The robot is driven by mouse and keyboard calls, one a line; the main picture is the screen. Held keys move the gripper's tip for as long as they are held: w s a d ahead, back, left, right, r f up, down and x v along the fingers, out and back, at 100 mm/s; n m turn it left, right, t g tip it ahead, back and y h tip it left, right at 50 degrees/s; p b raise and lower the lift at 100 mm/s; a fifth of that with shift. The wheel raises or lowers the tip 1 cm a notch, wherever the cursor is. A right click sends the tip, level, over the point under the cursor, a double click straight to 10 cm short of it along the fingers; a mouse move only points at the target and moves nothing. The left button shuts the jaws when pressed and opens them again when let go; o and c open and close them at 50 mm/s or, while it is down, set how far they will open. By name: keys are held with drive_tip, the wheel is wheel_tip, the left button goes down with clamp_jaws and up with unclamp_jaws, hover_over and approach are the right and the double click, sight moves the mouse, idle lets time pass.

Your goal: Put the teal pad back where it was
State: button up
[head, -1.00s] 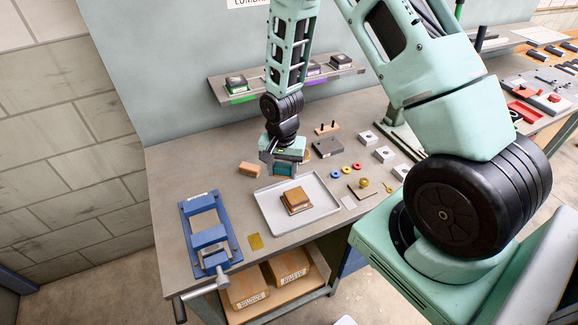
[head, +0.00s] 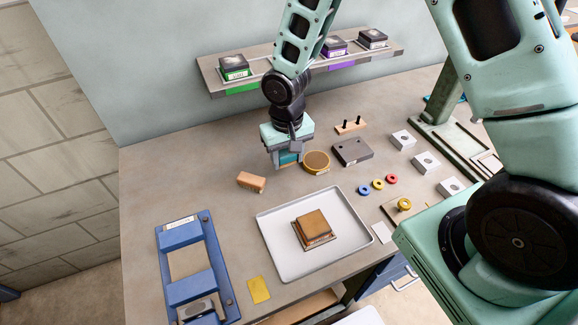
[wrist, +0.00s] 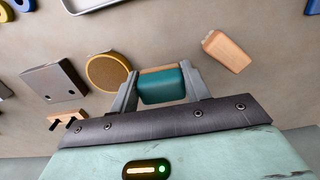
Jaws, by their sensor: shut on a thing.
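My gripper (head: 287,161) is shut on the teal pad (head: 289,158), which sits between its fingers. In the wrist view the teal pad (wrist: 163,87) shows a smooth teal face with a wooden strip along its far edge, and a grey finger presses each side. The gripper points down behind the tray, between the round brown-topped tin (head: 317,162) and the wooden block (head: 251,181). I cannot tell whether the pad touches the table.
A white tray (head: 274,262) holding a brown-topped block (head: 312,225) lies in front. A blue fixture (head: 190,284) stands at the left. A dark steel block (head: 352,151) and a two-pin wooden stand (head: 350,127) lie to the right. A shelf (head: 290,72) runs behind.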

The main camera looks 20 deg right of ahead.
sight(287, 165)
drive_tip(key=shift+f+p, duration=0.5)
drive_tip(key=shift+f, duration=1.95)
drive_tip(key=shift+f, duration=0.2)
drive_tip(key=o, duration=1.1)
drive_tip(key=shift+r, duration=0.1)
